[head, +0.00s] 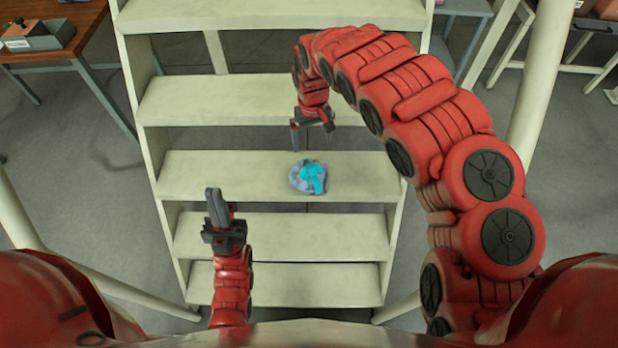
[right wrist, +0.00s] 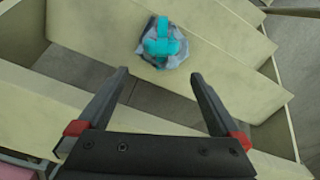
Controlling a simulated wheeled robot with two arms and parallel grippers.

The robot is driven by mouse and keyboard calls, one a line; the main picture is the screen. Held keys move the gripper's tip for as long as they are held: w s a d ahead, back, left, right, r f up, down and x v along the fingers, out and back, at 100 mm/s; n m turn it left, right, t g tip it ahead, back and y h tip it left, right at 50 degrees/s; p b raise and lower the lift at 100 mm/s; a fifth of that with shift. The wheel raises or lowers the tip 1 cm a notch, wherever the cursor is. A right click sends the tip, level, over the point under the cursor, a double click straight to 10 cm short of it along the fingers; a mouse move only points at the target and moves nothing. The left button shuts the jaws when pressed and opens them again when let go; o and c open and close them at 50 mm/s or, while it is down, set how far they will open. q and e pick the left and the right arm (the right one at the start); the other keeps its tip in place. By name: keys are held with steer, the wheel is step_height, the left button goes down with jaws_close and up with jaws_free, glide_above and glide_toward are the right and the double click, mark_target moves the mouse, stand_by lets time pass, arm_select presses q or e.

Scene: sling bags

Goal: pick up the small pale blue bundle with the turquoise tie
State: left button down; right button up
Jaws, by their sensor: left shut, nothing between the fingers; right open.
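The small pale blue bundle (head: 296,178) with a turquoise tie (head: 314,177) rests on a cream step in the middle of the head view. It also shows in the right wrist view (right wrist: 174,60), beyond the fingertips. My right gripper (head: 312,136) is open and empty. In the head view it hangs just behind the bundle, apart from it. In the right wrist view its two fingers (right wrist: 158,76) are spread wide with the bundle lying ahead of the gap. My left gripper (head: 214,200) is shut and empty, pointing up at the left, clear of the bundle.
The bundle's step (head: 230,176) belongs to a cream stair-like rack with several flat treads and side rails. The tread around the bundle is bare. A wooden table (head: 60,52) with a grey box (head: 38,38) stands at the far left. Pale posts (head: 540,70) flank the rack.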

steer(key=p, duration=0.1)
glide_above(310, 165)
steer(key=f, duration=0.5)
steer(key=shift+d+f, duration=0.25)
steer(key=shift+f, duration=0.15)
steer(key=shift+s+a+f+p, duration=0.1)
steer(key=shift+f+p, duration=0.15)
steer(key=shift+f, duration=0.65)
steer(key=shift+w+a+f+p, duration=0.1)
steer(key=shift+f+p, duration=0.15)
steer(key=shift+f, duration=0.6)
steer(key=shift+s+a+f+p, duration=0.1)
steer(key=shift+f+p, duration=0.15)
steer(key=shift+f, duration=0.65)
steer(key=shift+d+f, duration=0.1)
steer(key=shift+f, duration=0.35)
steer(key=shift+r, duration=0.1)
jaws_close()
